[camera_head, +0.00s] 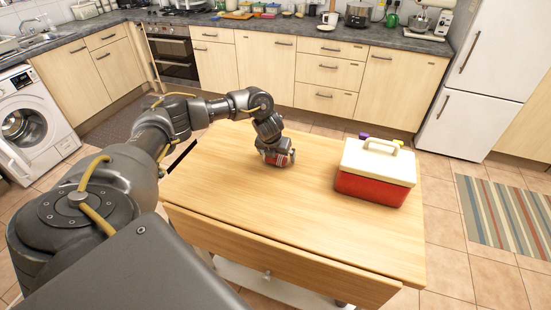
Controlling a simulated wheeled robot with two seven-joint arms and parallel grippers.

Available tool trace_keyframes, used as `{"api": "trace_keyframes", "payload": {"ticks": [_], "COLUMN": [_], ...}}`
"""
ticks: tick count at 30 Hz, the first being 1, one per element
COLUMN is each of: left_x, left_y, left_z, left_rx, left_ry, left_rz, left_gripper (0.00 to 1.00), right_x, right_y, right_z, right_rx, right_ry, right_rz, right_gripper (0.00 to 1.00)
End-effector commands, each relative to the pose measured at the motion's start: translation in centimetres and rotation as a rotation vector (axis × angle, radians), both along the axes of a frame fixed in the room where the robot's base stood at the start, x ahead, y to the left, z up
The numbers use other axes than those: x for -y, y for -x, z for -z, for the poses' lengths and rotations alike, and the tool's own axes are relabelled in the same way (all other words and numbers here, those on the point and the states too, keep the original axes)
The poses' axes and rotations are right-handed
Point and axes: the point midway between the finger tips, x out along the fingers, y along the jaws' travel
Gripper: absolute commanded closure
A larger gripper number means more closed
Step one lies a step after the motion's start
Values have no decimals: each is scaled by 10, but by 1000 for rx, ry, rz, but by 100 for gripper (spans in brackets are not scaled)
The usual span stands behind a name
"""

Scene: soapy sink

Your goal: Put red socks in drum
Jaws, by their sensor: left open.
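A small red item (288,159), which looks like the red socks, lies on the wooden table under my left gripper. My left gripper (276,158) is open and points down right at it; the hand covers much of the item, and I cannot tell whether the fingers touch it. The white washing machine (45,143) stands at the far left, with its round dark drum opening (20,126) facing the room. My right gripper is not in view.
A red cool box with a cream lid (375,165) stands on the right of the table (235,205). Counters and drawers (325,75) line the back, with a white fridge (470,100) at right. A striped rug (510,215) lies on the tiled floor.

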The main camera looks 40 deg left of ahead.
Motion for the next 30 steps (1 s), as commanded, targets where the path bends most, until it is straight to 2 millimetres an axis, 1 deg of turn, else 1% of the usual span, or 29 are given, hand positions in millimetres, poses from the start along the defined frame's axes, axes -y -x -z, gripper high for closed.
{"api": "trace_keyframes", "payload": {"ticks": [4,5,15,16,17,25,29,30], "left_x": [0,0,0,0,0,0,0,0], "left_y": [0,0,0,0,0,0,-1,-1], "left_z": [0,0,0,0,0,-3,-12,-18], "left_rx": [0,0,0,0,0,2,3,5], "left_ry": [0,0,0,0,0,1,0,1], "left_rz": [0,0,0,0,0,-1,-1,0], "left_gripper": [0,1,46,46,50,50,50,50], "right_x": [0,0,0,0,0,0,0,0], "right_y": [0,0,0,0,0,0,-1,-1], "right_z": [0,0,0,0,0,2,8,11], "right_rx": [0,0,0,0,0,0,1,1], "right_ry": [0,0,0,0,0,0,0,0], "right_rz": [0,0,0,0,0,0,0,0], "right_gripper": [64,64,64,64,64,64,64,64]}}
